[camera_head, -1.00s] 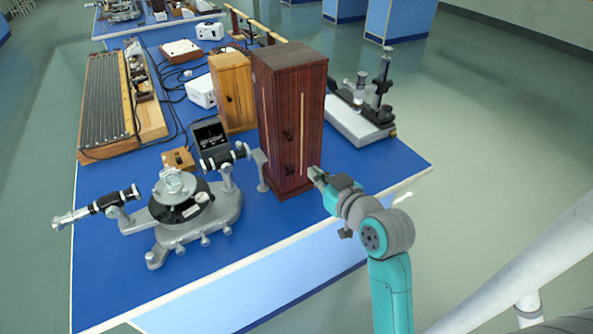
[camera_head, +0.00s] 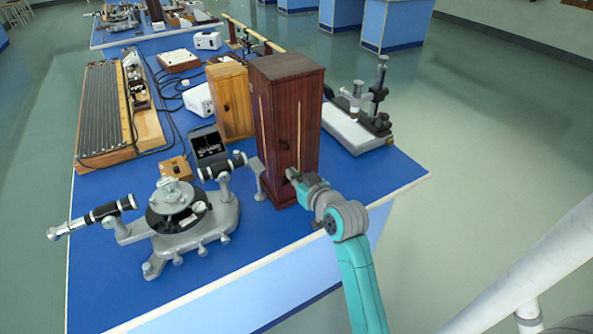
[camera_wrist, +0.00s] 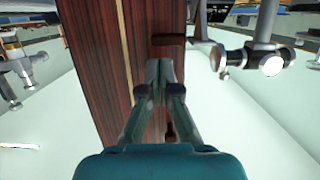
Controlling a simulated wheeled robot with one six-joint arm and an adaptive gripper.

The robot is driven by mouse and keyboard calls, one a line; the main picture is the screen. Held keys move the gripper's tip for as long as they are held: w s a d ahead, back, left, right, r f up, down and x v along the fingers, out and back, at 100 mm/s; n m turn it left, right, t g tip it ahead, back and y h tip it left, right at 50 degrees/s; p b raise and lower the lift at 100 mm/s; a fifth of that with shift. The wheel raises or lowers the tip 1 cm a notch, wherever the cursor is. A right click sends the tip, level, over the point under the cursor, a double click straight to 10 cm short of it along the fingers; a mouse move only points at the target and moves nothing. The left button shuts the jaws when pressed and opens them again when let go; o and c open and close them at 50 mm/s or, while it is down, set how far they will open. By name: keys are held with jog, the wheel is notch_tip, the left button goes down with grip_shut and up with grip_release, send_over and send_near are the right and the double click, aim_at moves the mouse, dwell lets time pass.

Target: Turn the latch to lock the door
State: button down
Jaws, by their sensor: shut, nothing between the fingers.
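The tall dark red-brown wooden cabinet (camera_head: 283,90) stands upright near the bench's front edge, its narrow door face toward my arm. A small dark fitting (camera_head: 284,145) sits midway up that face. In the wrist view a dark bar (camera_wrist: 169,39) shows above my fingertips, and a small brown piece (camera_wrist: 170,132) shows between the finger linkages. I cannot tell which of these is the latch. My gripper (camera_head: 291,176) is shut and empty at the lower door face, hiding part of it. In the wrist view its fingertips (camera_wrist: 159,72) overlap the door; contact is unclear.
A spectrometer (camera_head: 180,215) stands left of the cabinet, its nearer arm close to it. A lighter wooden box (camera_head: 230,100) stands behind left. A microscope-like instrument (camera_head: 362,120) stands at the right. The blue bench top (camera_head: 375,172) is clear at the front right corner.

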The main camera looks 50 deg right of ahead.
jog(key=shift+f, duration=0.5)
jog(key=shift+s+d+f+m+y, duration=0.1)
jog(key=shift+d+m+y, duration=0.1)
jog(key=shift+m, duration=0.25)
jog(key=shift+d+f+m+y, duration=0.1)
jog(key=shift+m+y, duration=0.1)
jog(key=shift+m, duration=0.25)
jog(key=f+m+t+y, duration=0.1)
jog(key=m, duration=0.3)
jog(key=f+m+t+y, duration=0.1)
jog(key=m, duration=0.3)
jog(key=d+m+t, duration=0.1)
jog(key=m, duration=0.3)
jog(key=shift+s+f+y, duration=0.15)
jog(key=shift+f+y, duration=0.25)
jog(key=shift+d, duration=0.1)
